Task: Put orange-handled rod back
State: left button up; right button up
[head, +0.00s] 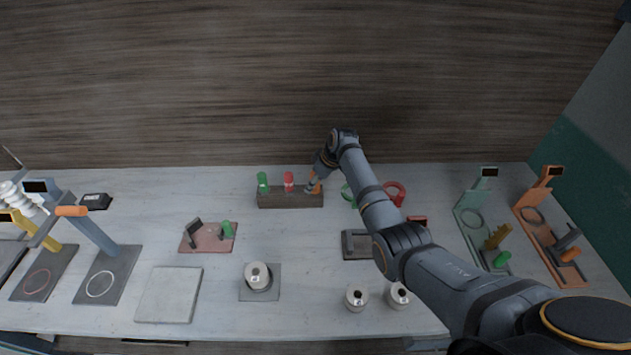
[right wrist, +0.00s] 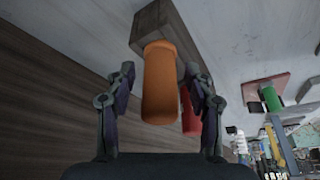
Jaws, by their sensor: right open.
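The orange-handled rod (head: 316,187) stands at the right end of a dark wooden block (head: 290,201) at the back of the table. In the right wrist view its orange handle (right wrist: 159,88) sticks out of the wooden block (right wrist: 160,24); the rod below the handle is hidden. My right gripper (head: 311,184) is at this handle. In the right wrist view the open fingers of my right gripper (right wrist: 161,76) stand on either side of the handle, with gaps visible. My left gripper is not in view.
A red handle (head: 289,181) and a green handle (head: 263,182) stand in the same block, red nearest. Green (head: 347,194) and red (head: 395,192) round items lie to the right, near my arm. Stands with levers line both table ends.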

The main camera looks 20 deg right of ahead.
jog(key=shift+d+r, duration=0.1)
jog(key=shift+r, duration=0.55)
jog(key=b+v, duration=0.1)
jog(key=v, duration=1)
jog(key=shift+r, duration=0.2)
jog(key=shift+s+r, duration=0.1)
